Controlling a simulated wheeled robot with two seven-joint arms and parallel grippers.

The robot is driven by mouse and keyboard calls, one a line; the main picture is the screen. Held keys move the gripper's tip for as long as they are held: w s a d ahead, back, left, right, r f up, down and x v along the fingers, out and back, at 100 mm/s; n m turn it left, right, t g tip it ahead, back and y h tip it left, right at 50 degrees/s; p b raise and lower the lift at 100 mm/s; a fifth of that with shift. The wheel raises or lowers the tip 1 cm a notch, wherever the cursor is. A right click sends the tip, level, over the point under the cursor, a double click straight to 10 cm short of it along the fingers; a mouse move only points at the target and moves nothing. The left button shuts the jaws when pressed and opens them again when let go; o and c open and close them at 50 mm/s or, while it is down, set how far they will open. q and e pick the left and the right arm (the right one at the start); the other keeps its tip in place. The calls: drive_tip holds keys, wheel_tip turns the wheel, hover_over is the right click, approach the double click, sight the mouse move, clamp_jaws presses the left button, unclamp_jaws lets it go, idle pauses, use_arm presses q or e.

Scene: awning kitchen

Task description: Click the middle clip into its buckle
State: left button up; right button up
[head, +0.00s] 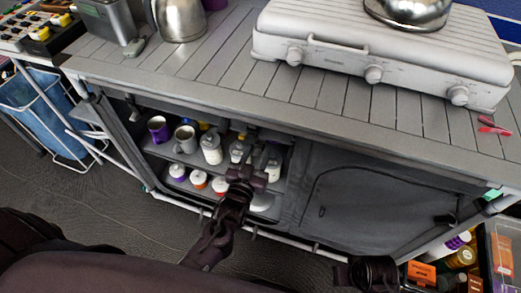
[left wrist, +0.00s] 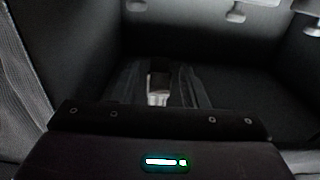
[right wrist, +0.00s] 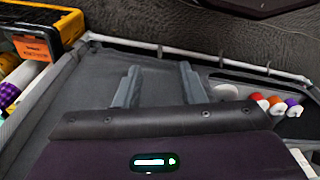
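I cannot pick out the middle clip or its buckle with certainty in any view. My left gripper (head: 262,158) reaches into the open shelf bay of the cabinet, its fingers apart in front of the jars. In the left wrist view its dark fingers (left wrist: 160,85) stand apart in a dim space, with a small pale object (left wrist: 158,90) showing between them; I cannot tell what it is. My right gripper (right wrist: 157,88) is open and empty over the grey fabric panel (right wrist: 90,80). That panel (head: 370,195) also shows in the head view. A small dark piece (head: 445,218) sits at its right.
The slatted counter (head: 215,65) carries a white stove (head: 380,60) and a kettle (head: 180,18). Mugs (head: 158,128) and several white jars (head: 212,148) fill the shelves.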

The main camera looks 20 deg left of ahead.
use_arm(q)
drive_tip(key=shift+w, duration=1.15)
clamp_jaws()
